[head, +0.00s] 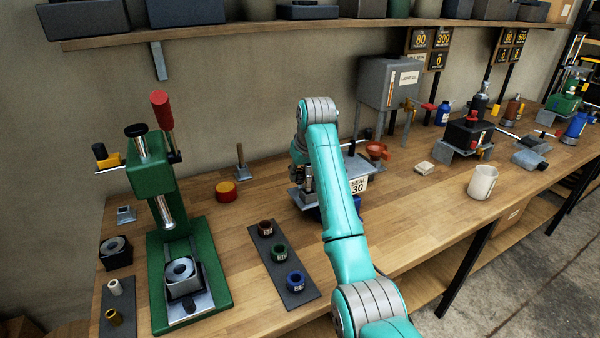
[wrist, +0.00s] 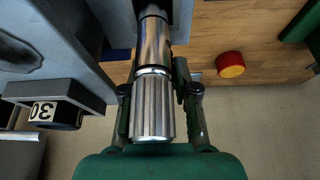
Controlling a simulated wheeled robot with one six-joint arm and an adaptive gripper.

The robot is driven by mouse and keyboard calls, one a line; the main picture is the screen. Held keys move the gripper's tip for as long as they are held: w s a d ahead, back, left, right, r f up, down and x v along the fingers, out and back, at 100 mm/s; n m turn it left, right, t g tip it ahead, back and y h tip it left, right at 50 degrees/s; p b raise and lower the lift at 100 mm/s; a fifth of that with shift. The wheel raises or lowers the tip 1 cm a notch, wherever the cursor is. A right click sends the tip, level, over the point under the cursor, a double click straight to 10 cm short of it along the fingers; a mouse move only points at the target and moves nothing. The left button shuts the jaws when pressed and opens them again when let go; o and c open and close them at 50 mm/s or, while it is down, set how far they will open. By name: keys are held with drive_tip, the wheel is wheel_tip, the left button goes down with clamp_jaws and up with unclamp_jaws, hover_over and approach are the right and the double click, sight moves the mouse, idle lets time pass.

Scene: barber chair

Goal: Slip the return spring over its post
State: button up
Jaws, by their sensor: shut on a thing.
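My gripper (wrist: 152,100) is shut on a ribbed chrome cylinder (wrist: 152,122), one finger on each side of it. A smooth chrome shaft (wrist: 153,42) continues from the cylinder toward the top of the wrist view. In the head view my gripper (head: 305,180) is beside the grey stand (head: 358,165) labelled SEAL 30, partly hidden by my arm. I cannot make out a coiled return spring in either view. A small upright post (head: 240,160) on a square base stands at the back of the bench, but I cannot tell whether it is the spring's post.
A green press (head: 160,210) stands at the left. A red and yellow round pot (head: 226,191) also shows in the wrist view (wrist: 230,65). A dark mat (head: 262,262) holds three ringed parts. A white mug (head: 482,182) stands at the right. Bench between mat and press is clear.

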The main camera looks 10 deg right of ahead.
drive_tip(key=shift+s+f, duration=0.2)
drive_tip(key=shift+f, duration=0.65)
drive_tip(key=o, duration=1)
drive_tip(key=shift+r, duration=0.1)
drive_tip(key=shift+w+r, duration=0.15)
drive_tip(key=shift+r, duration=4.5)
